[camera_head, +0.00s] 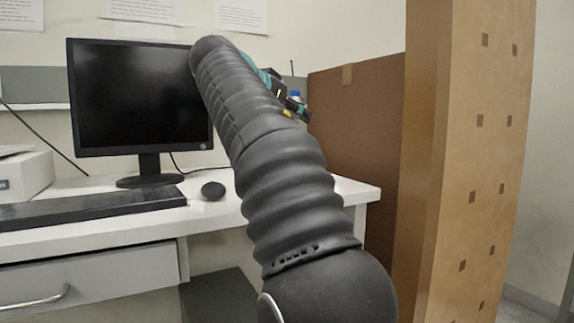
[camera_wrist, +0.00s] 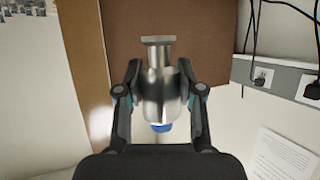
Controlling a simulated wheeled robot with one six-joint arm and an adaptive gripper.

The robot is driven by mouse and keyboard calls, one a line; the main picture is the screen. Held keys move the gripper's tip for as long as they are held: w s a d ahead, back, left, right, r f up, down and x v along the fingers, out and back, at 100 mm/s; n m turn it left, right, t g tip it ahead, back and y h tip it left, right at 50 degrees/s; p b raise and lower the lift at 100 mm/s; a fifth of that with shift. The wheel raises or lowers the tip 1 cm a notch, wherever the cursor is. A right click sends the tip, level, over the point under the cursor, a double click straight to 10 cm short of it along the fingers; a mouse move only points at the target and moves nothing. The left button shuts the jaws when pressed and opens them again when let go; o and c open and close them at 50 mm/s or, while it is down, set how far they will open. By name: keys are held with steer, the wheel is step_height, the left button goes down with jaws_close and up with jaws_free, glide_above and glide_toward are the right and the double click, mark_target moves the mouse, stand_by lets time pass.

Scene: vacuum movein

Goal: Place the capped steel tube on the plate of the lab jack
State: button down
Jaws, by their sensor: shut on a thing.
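The steel tube (camera_wrist: 160,92) is a shiny metal cylinder with a wide flange at one end and a blue cap (camera_wrist: 160,127) at the other. My gripper (camera_wrist: 159,72) is shut on it, one finger on each side. The wrist view appears upside down, with the flange toward its top. In the head view the blue cap (camera_head: 296,94) shows just right of my arm, and the gripper is mostly hidden behind the arm. The lab jack is not visible in either view.
A white desk (camera_head: 215,205) holds a monitor (camera_head: 135,95), keyboard (camera_head: 90,205) and mouse (camera_head: 213,190). A brown panel (camera_head: 355,140) and tall tan cardboard (camera_head: 470,170) stand to the right. The wrist view shows cables and a socket strip (camera_wrist: 285,76).

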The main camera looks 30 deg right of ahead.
steer(key=w+d+f, duration=0.1)
steer(key=w+f, duration=0.1)
steer(key=w, duration=0.1)
steer(key=w+f, duration=0.2)
steer(key=w, duration=0.1)
steer(key=w+d+f, duration=0.1)
steer(key=w+f, duration=0.1)
steer(key=w, duration=0.1)
steer(key=shift+w+d+p, duration=0.3)
steer(key=shift+d+p, duration=0.05)
steer(key=shift+p, duration=0.05)
steer(key=shift+w+f, duration=0.1)
steer(key=shift+f+b, duration=0.85)
steer(key=shift+f, duration=1.1)
steer(key=shift+f, duration=0.2)
steer(key=c, duration=0.7)
jaws_free()
steer(key=shift+r, duration=0.1)
